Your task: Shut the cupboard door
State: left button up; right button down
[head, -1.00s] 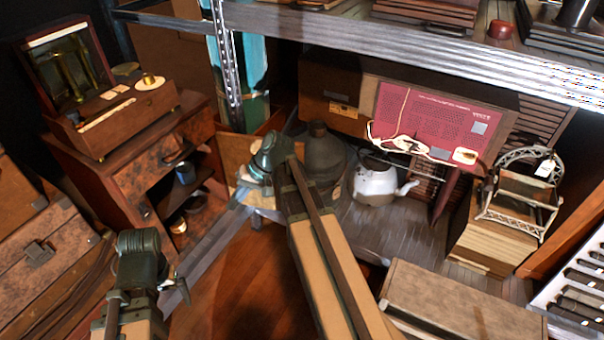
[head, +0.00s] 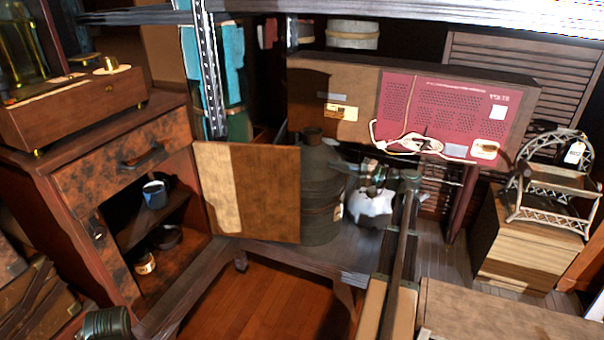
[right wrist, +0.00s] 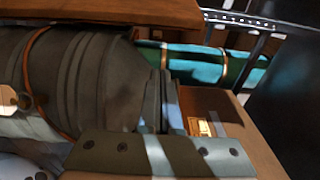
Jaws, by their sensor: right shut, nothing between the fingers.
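The cupboard (head: 75,175) stands at the left in the head view. Its brown wooden door (head: 265,190) stands wide open, swung out to the right of the opening. Inside, a dark blue mug (head: 154,194) and small pots sit on the shelves. My left gripper is out of view; only a part of my left arm shows at the bottom left edge.
A large dark milk can (head: 320,200) stands behind the door's right edge; it also fills the left of the right wrist view (right wrist: 75,80). A metal shelf post (head: 210,80) rises behind the cupboard. Floor (head: 255,300) shows below the door.

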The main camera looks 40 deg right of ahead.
jog(key=x, duration=0.9)
jog(key=shift+w+a, duration=0.15)
jog(key=shift+w, duration=0.1)
jog(key=shift+s+a, duration=0.55)
jog(key=shift+a, duration=0.25)
jog(key=shift+s+a, duration=0.6)
jog(key=shift+a, duration=0.2)
